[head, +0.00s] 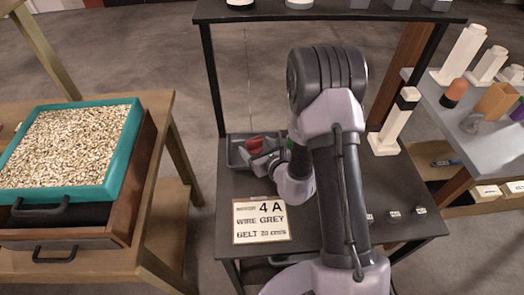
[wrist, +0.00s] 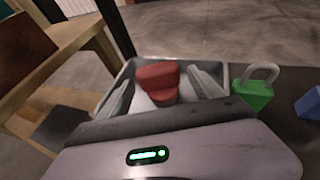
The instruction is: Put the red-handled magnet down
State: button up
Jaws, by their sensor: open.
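The red-handled magnet (wrist: 158,82) is in a grey tray (wrist: 233,72) on the dark table, its red handle upward. In the head view the red handle (head: 255,144) shows at the tray, partly covered by my gripper (head: 262,158). In the wrist view my gripper (wrist: 160,95) is open, with one finger on each side of the magnet and a visible gap to each. The magnet's lower part is mostly hidden behind the gripper body.
A green padlock (wrist: 253,92) stands right of the tray, with a blue object (wrist: 309,104) beyond it. A sign card (head: 262,220) lies at the table's front left. A teal-rimmed tray of grains (head: 127,150) is on the left bench. A shelf (head: 330,14) spans above the table's back.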

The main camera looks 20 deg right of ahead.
jog(key=p+v, duration=0.1)
jog(key=v, duration=0.2)
jog(key=p+v, duration=0.1)
jog(key=v, duration=0.2)
jog(key=p+v, duration=0.2)
jog(key=v, duration=0.1)
jog(key=shift+s+r, duration=0.1)
jog(key=shift+r, duration=0.45)
jog(key=shift+s+d+r+p, duration=0.15)
jog(key=shift+s+p, duration=0.45)
jog(key=shift+p, duration=0.55)
jog(key=w+a+r+n+y, duration=0.1)
jog(key=a+r+n+y, duration=0.45)
jog(key=a+r, duration=0.35)
jog(key=s+a+r+n+g+y, duration=0.6)
jog(key=s+a+r+n+g, duration=0.3)
jog(key=s+a+r+n, duration=0.3)
jog(key=s+d+r+n+g+h, duration=0.25)
jog(key=s+d+n+h, duration=0.25)
jog(key=s+n+h, duration=0.4)
jog(key=d+r+n+t+h, duration=0.3)
jog(key=d+t, duration=0.1)
jog(key=d, duration=0.5)
jog(key=shift+d+r, duration=0.4)
